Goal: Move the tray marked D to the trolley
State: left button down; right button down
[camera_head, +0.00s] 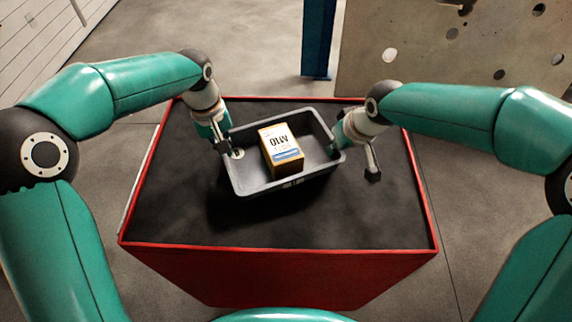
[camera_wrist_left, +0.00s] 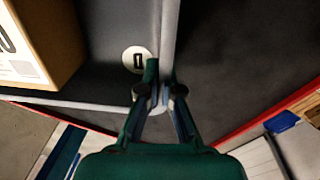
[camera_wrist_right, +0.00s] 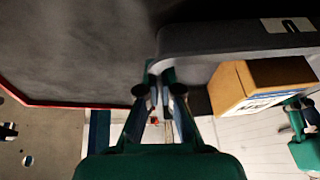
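The grey tray (camera_head: 266,188) is above the black top of a red-edged stand (camera_head: 330,222); I cannot tell whether it touches. A white disc (camera_wrist_left: 137,60) on its floor bears a dark mark that may be a D. A yellow box (camera_head: 270,155) with a white and blue label, reading M10, sits in the tray. My left gripper (camera_head: 224,145) is shut on the tray's left wall, which runs between the fingers (camera_wrist_left: 161,75) in the left wrist view. My right gripper (camera_head: 337,146) is shut on the right wall; its fingertips (camera_wrist_right: 160,72) pinch the rim in the right wrist view.
The black top is clear in front of the tray and to both sides. A blue post (camera_head: 318,40) stands behind the stand. A pale panel with holes (camera_head: 450,50) is at the back right. A blue-and-grey object (camera_wrist_left: 284,122) shows in the left wrist view.

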pick_arm(q)
jog(key=shift+f, duration=0.5)
pick_arm(e)
jog(key=shift+f, duration=0.5)
pick_arm(q)
jog(key=c, duration=1.3)
grip_release()
jog(key=shift+r, duration=0.15)
pick_arm(e)
jog(key=c, duration=1.3)
grip_release()
jog(key=shift+r, duration=0.15)
jog(key=shift+s+r, duration=0.1)
jog(key=shift+r, duration=0.15)
pick_arm(q)
jog(key=r, duration=0.8)
jog(key=a+r, duration=0.1)
jog(key=r, duration=0.2)
jog(key=shift+s+r, duration=0.2)
jog(key=shift+r, duration=0.2)
pick_arm(e)
jog(key=v, duration=1.1)
jog(key=shift+d+r, duration=0.1)
jog(key=shift+r, duration=0.05)
pick_arm(q)
jog(key=shift+d, duration=0.1)
pick_arm(e)
jog(key=shift+s, duration=0.15)
